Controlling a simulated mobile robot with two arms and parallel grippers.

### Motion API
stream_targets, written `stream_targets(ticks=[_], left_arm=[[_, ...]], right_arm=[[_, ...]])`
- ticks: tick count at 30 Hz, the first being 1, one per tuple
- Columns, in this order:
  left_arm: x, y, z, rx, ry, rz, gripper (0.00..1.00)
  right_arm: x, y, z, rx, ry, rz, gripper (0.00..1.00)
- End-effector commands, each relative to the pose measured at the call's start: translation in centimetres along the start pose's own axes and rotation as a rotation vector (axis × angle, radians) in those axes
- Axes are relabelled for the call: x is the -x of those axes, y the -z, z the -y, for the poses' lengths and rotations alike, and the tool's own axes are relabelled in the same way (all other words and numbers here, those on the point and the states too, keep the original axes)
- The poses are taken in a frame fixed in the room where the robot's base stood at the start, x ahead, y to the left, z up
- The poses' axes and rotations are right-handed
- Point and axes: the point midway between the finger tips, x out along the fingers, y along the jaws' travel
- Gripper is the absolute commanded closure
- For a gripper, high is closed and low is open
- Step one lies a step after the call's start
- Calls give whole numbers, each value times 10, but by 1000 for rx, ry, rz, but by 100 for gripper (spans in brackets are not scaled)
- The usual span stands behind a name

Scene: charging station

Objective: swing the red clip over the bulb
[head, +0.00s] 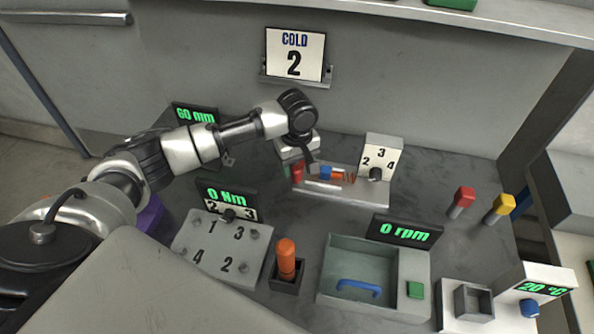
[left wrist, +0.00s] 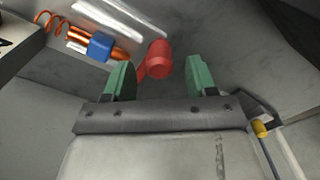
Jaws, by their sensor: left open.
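The red clip (head: 297,174) is at the left end of a pale bench fixture (head: 348,195). In the left wrist view the red clip (left wrist: 157,60) has a rounded head and a short arm. My left gripper (head: 299,163) is above that end of the fixture and partly hides it. In the left wrist view its green fingers (left wrist: 159,72) are apart, with the red clip showing between them; I cannot tell whether they touch it. A shiny pale tube (head: 324,184) lies along the fixture; I cannot tell which part is the bulb. My right gripper is not in view.
A blue block (head: 326,173) and orange coil (head: 349,177) sit right of the clip, near a dial panel (head: 381,157). In front are a numbered plate (head: 208,258), an orange-handled tool (head: 286,259) and an open box (head: 346,264). A "COLD 2" sign (head: 295,54) is behind.

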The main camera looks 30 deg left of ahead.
Motion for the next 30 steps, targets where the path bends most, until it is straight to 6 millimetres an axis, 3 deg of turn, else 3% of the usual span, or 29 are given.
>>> stream_targets(ticks=[7, 17, 28, 30], left_arm=[[-29, 0, 0, 1, 0, 0, 43], [-34, 0, 0, 0, 0, -1, 43], [-33, 0, 0, 0, 0, -1, 97], [-33, 0, 0, 0, 0, -1, 100]], right_arm=[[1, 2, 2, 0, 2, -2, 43], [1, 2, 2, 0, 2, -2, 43], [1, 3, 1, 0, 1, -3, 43], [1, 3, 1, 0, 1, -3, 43]])
